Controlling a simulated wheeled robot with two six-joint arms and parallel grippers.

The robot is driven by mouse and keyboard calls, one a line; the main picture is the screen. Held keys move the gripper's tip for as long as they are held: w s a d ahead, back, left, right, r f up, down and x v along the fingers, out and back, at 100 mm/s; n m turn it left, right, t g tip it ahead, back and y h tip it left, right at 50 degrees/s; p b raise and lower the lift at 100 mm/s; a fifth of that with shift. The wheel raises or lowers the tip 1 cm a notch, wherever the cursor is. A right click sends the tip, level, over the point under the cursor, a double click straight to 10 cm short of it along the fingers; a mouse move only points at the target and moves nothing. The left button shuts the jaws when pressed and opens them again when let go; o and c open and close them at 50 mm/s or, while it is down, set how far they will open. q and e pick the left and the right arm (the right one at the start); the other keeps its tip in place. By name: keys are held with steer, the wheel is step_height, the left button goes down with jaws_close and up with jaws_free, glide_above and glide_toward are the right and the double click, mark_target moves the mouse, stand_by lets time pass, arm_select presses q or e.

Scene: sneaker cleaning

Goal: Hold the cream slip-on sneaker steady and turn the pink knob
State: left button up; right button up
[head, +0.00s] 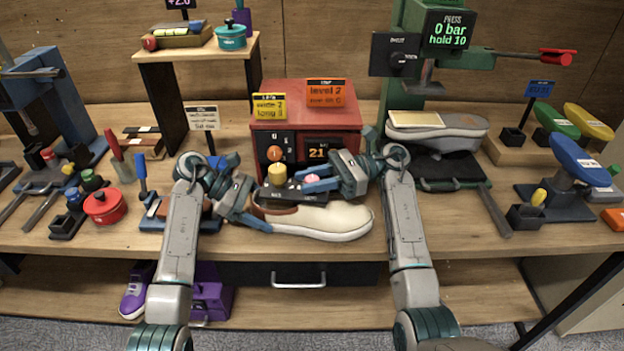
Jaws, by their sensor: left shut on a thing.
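The cream slip-on sneaker (322,220) lies on the bench in front of the red box, its toe to the right. My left gripper (262,218) is shut on its heel end at the left. The pink knob (312,178) is on the low front part of the red box (305,118), just behind the sneaker. My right gripper (308,182) reaches in from the right, with its blue fingers close around or beside the knob. Whether the fingers press on the knob cannot be told. The fingers partly hide the knob, and the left gripper hides part of the heel.
A yellow knob (277,174) and an orange knob (274,154) sit left of the pink one. A display on the box reads 21. A green press (440,60) with a grey shoe (436,131) stands at the right. A red pot (104,206) is at the left.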

steer(key=shift+m+t, duration=0.3)
steer(key=shift+t, duration=0.1)
steer(key=m+t+y, duration=0.1)
steer(key=m+t, duration=0.2)
steer(key=t, duration=0.2)
steer(key=shift+f, duration=0.1)
steer(key=shift+m+t+h, duration=0.5)
steer(key=shift+m+t, duration=1.5)
steer(key=shift+t, duration=0.9)
steer(key=shift+m+t, duration=0.3)
steer(key=o, duration=0.9)
steer(key=shift+o, duration=0.2)
steer(key=shift+d, duration=0.1)
steer(key=v, duration=1.1)
steer(key=shift+s+d, duration=0.2)
steer(key=shift+d, duration=0.15)
